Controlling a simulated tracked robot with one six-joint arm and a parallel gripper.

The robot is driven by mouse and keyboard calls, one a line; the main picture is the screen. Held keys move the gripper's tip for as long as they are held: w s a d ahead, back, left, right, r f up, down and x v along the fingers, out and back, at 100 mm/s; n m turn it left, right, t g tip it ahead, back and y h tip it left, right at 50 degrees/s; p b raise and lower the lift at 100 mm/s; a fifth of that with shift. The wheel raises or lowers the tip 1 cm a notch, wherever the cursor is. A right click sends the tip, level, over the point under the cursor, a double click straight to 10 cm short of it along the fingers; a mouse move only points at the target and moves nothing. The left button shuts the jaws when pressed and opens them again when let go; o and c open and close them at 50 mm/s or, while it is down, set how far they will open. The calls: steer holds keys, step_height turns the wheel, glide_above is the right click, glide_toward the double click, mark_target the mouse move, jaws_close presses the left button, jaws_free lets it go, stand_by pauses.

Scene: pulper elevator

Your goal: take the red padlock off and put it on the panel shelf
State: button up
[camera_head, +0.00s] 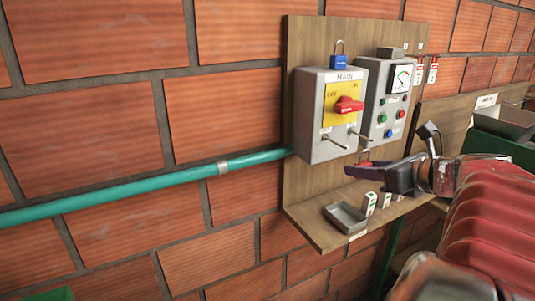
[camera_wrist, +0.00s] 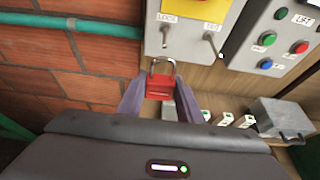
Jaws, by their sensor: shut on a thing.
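My gripper (camera_head: 364,171) is shut on the red padlock (camera_wrist: 159,86), which stands upright between the two fingers in the wrist view. Its metal shackle points up and looks closed. In the head view only a little of the padlock (camera_head: 365,161) shows above the fingers. It is below the grey MAIN box (camera_head: 318,102) and looks clear of the box's two levers. The wooden panel shelf (camera_head: 318,235) lies lower, below my gripper. The red rotary handle (camera_head: 348,105) sits on the yellow plate of the MAIN box.
A shallow grey tray (camera_head: 345,219) and small white-green blocks (camera_head: 369,204) stand on the shelf. A blue padlock (camera_head: 348,63) is atop the MAIN box. A grey handled box (camera_wrist: 280,118) is at right in the wrist view. Bare shelf shows at front left.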

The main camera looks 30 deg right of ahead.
steer(key=s, duration=1)
steer(key=shift+s+d, duration=0.15)
steer(key=shift+s, duration=0.1)
stand_by(0.4)
